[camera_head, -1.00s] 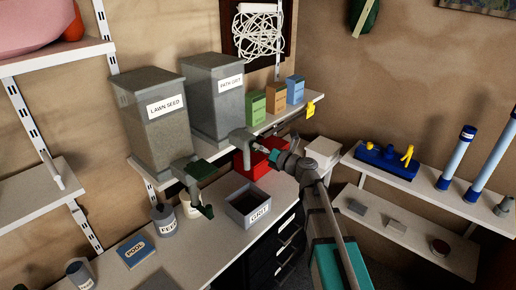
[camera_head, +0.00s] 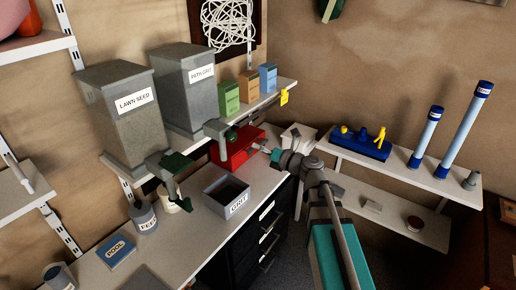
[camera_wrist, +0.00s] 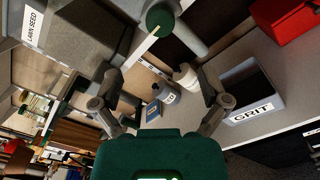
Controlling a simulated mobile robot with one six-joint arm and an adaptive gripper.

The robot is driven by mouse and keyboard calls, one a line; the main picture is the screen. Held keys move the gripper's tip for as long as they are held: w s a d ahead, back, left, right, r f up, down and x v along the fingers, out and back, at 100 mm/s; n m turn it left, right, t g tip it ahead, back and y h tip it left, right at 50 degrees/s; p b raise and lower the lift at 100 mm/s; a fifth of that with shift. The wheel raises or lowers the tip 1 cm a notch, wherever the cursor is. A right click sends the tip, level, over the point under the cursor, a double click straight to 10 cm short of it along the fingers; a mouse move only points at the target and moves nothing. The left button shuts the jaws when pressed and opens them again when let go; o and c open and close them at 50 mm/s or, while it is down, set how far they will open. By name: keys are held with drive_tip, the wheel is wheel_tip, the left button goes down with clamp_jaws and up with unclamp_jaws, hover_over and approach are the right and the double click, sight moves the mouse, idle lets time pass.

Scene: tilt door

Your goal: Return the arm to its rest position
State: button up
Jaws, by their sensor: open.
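My gripper (camera_head: 268,151) is open and empty, held above the bench in front of the red box. In the wrist view its two fingers (camera_wrist: 160,92) stand wide apart with nothing between them. My arm reaches in from the lower right. The grey PATH GRIT hopper (camera_head: 187,85) stands left of my gripper, and its spout (camera_head: 216,129) with a green end (camera_wrist: 160,18) is clear of the fingers. The open grey GRIT box (camera_head: 236,206) sits on the bench, below and left of my gripper.
The LAWN SEED hopper (camera_head: 124,115) stands at left with a green lever (camera_head: 176,162). A red box (camera_head: 238,147) is behind my gripper. At right, a shelf (camera_head: 400,174) holds a blue item and two tubes. Floor between bench and shelf looks clear.

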drive_tip(key=s+d+f+n+g+h, duration=0.1)
drive_tip(key=s+f+n+g+h, duration=0.25)
drive_tip(key=f+n, duration=0.45)
drive_tip(key=s+f+n+g+h, duration=0.25)
drive_tip(key=s+f+n, duration=0.25)
drive_tip(key=n, duration=0.6)
drive_tip(key=s+d+f+n+g+h, duration=0.5)
drive_tip(key=s+d+n+h, duration=0.3)
drive_tip(key=d+n, duration=0.4)
drive_tip(key=s+n, duration=0.1)
drive_tip(key=n, duration=0.2)
drive_tip(key=shift+s+d+f+n, duration=0.15)
drive_tip(key=shift+s+f+n, duration=0.15)
drive_tip(key=shift+s, duration=0.05)
